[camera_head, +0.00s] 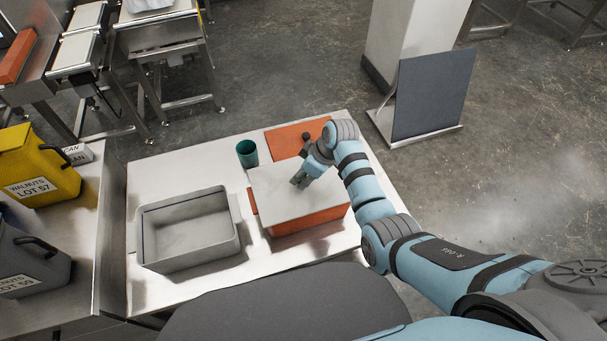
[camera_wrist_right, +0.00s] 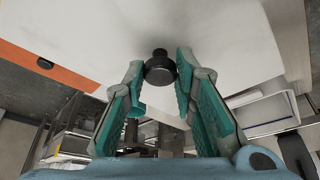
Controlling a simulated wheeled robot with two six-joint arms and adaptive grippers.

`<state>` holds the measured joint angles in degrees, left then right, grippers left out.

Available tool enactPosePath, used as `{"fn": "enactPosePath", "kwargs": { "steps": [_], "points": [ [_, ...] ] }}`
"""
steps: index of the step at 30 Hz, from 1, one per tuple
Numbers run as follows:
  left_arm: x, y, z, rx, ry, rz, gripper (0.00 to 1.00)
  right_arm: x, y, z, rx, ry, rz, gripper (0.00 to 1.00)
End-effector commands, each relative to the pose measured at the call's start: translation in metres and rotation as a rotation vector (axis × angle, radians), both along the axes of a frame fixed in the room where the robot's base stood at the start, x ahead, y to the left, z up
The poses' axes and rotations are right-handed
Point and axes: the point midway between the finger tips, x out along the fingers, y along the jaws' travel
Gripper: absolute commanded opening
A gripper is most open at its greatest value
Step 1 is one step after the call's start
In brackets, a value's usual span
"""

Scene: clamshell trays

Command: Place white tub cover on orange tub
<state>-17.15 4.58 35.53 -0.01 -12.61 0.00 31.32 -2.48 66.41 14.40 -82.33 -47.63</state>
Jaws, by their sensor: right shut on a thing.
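The white tub cover (camera_head: 273,187) lies over the top of the orange tub (camera_head: 312,220) on the steel table and hides its opening. Orange shows at the cover's left edge and along the front. I cannot tell whether the cover is fully seated or slightly above the rim. My right gripper (camera_head: 299,181) is over the cover. In the right wrist view, its teal-padded fingers (camera_wrist_right: 162,75) are shut on the cover's black knob (camera_wrist_right: 160,68), with the white cover (camera_wrist_right: 215,45) filling the view beyond. My left gripper is not in view.
An open grey tub (camera_head: 190,228) stands left of the orange tub. A green cup (camera_head: 247,153) and a flat orange cover (camera_head: 285,141) with a black knob are behind. Yellow (camera_head: 40,160) and grey (camera_head: 30,262) jugs stand on the left counter.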

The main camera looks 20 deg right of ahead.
Motion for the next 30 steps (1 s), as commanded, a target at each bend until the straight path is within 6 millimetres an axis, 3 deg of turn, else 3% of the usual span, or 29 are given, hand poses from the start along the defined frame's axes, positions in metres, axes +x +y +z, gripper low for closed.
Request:
{"fn": "enactPosePath", "kwargs": {
  "steps": [1,4,16,27,30],
  "points": [
    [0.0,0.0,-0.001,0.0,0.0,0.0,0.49,0.0,0.0,-0.001,0.0,0.0,0.0,0.28],
    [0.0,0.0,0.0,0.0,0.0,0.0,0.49,0.0,0.0,-0.001,0.0,0.0,0.0,0.44],
    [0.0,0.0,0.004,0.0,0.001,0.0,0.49,-0.001,-0.001,0.008,0.0,0.0,0.0,0.45],
    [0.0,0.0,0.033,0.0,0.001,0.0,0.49,-0.023,-0.028,0.095,-0.001,-0.003,0.0,0.45],
    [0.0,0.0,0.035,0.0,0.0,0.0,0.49,-0.028,-0.033,0.109,0.0,-0.001,0.0,0.45]
  ]
}}
